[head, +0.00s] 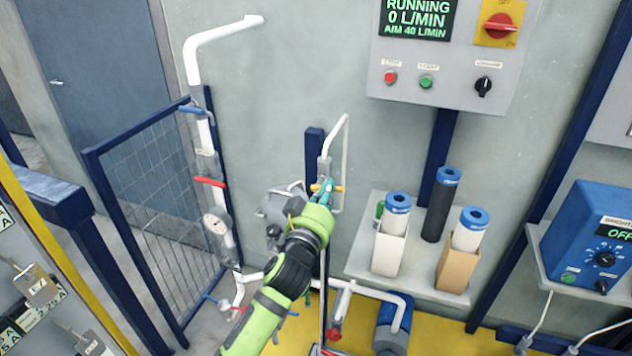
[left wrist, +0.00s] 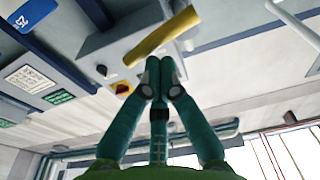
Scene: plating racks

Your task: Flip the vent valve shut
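A yellow lever handle (head: 328,188) sits on a grey valve body on the thin white pipe at the blue post; I take it for the vent valve. It lies roughly level in the head view. In the left wrist view the yellow lever (left wrist: 163,36) crosses diagonally just beyond the fingertips. My left gripper (head: 322,192) is at the lever and partly covers it. In the left wrist view its teal fingers (left wrist: 161,68) meet at the tips, with nothing seen between them. I cannot tell whether they touch the lever. My right gripper is not in view.
A red-handled valve (head: 210,181) is on the white pipe at left, beside a blue mesh gate (head: 150,190). A shelf (head: 365,262) with several filter cartridges stands right of my gripper. A control panel (head: 445,85) reading "RUNNING 0 L/MIN AIM 40 L/MIN" hangs above.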

